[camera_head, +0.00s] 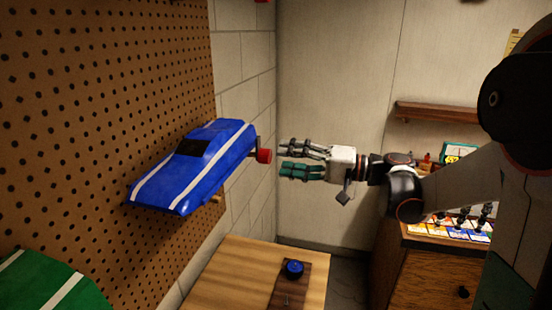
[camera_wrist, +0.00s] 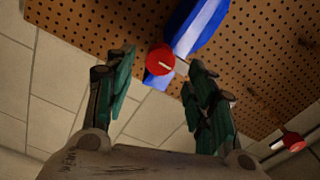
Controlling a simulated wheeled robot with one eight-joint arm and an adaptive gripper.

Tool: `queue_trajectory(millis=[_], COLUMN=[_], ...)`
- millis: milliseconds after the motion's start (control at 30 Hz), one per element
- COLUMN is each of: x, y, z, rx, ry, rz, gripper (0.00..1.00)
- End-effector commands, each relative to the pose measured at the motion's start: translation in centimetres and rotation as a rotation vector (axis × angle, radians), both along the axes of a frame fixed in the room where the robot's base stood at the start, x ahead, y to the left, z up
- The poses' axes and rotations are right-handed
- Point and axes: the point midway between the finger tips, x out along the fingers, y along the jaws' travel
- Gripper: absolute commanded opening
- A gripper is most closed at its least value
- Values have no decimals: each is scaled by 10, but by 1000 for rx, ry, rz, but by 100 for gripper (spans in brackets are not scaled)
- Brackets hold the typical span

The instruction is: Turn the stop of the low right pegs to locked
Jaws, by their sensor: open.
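A red round stop (camera_head: 264,156) sits at the right end of pegs under the blue car body with white stripes (camera_head: 205,165), which rests on the pegboard. In the wrist view the red stop (camera_wrist: 160,58) shows face on, with a pale, slightly tilted line across it. It lies between my spread fingertips, with the blue body (camera_wrist: 197,28) behind it. My gripper (camera_head: 283,157) is open and empty, pointing left at the stop. A small gap shows between the fingertips and the stop in the head view. Whether the line means locked, I cannot tell.
The pegboard (camera_head: 90,95) fills the left. A second red stop (camera_wrist: 293,141) shows at the right of the wrist view. A green striped body (camera_head: 50,285) is at lower left. A wooden table (camera_head: 225,275) with a blue round part (camera_head: 293,268) stands below.

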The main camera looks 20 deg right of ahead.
Motion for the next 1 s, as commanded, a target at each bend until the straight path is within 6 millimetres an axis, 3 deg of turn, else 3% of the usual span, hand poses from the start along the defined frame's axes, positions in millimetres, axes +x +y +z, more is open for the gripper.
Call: queue_trajectory(millis=[200, 400, 1000], x=[-24, -38, -42], y=[-38, -57, -62], z=[0, 0, 0], rx=[0, 0, -1], ry=[0, 0, 1], rz=[-4, -2, 0], gripper=[50, 50, 50])
